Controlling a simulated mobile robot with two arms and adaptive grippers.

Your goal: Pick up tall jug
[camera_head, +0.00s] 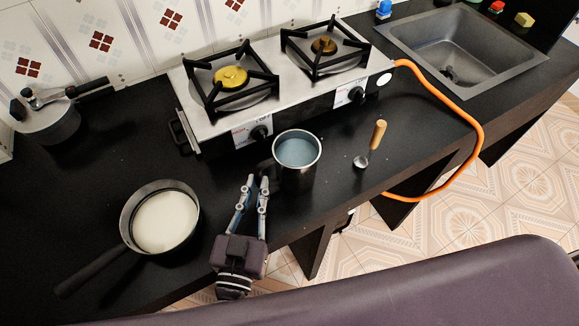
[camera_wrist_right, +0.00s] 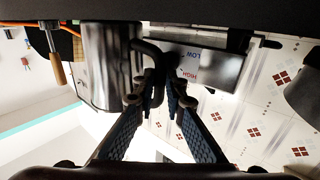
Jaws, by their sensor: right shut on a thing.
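The tall jug (camera_head: 297,178) is a dark metal cylinder with bluish liquid inside. It stands upright near the front edge of the counter, in front of the stove; whether its base touches the counter is hard to see. My right gripper (camera_head: 258,181) is left of it, with its fingers closed on the jug's dark handle. In the right wrist view, which looks upside down, the jug (camera_wrist_right: 106,65) is left of the fingers, and the right gripper (camera_wrist_right: 160,98) pinches the handle (camera_wrist_right: 158,62). My left gripper is not in view.
The two-burner stove (camera_head: 258,119) is behind the jug. A saucepan with white liquid (camera_head: 165,222) sits to the left, and a wooden-handled ladle (camera_head: 377,136) to the right. An orange hose (camera_head: 476,119) loops over the right edge near the sink (camera_head: 452,48).

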